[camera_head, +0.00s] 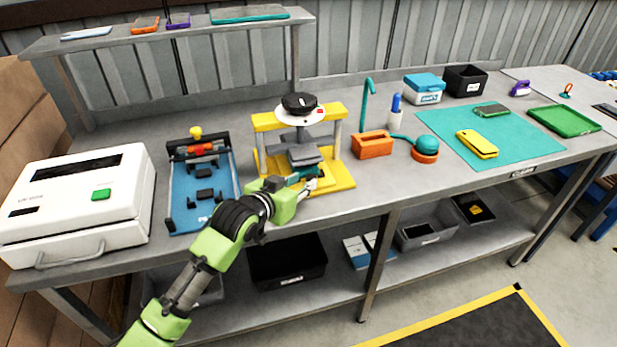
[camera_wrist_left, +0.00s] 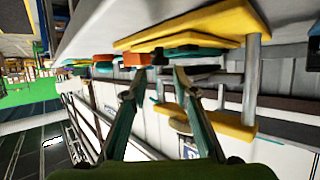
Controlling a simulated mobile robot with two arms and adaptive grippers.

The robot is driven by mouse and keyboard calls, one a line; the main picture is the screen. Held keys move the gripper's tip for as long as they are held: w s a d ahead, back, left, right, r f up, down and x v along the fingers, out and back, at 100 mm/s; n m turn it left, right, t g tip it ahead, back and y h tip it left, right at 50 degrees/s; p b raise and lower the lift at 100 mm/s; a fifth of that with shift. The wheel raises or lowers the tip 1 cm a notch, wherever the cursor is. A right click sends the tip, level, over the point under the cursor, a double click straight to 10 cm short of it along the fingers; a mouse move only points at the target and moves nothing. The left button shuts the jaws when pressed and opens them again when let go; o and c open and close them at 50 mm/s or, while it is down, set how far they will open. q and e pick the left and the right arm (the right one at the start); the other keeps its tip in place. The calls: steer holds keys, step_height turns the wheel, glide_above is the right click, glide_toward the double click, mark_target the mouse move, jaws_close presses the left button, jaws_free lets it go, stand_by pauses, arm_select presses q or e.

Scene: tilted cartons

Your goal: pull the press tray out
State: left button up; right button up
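The press (camera_head: 333,148) stands on the bench, with a yellow frame, grey posts and a black knob on top. Its yellow tray plate (camera_head: 325,183) lies low at the front, under the grey press plate (camera_head: 304,155); a teal piece shows on it. My left gripper (camera_head: 312,184) is at the front of the press, by the tray's front edge. In the left wrist view its two fingers (camera_wrist_left: 158,74) are apart, with a small dark piece, perhaps the tray's handle, just beyond and between the tips. I cannot tell whether they touch it. My right gripper is not in view.
A blue fixture (camera_head: 205,205) and a white machine (camera_head: 85,200) stand left of the press. An orange block (camera_head: 373,145) and a teal mat (camera_head: 520,150) with phones are to the right. The bench's front edge is close before the press; a black bin (camera_head: 287,262) sits below.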

mark_target(311, 177)
arm_select(q)
steer(key=shift+x, duration=2.25)
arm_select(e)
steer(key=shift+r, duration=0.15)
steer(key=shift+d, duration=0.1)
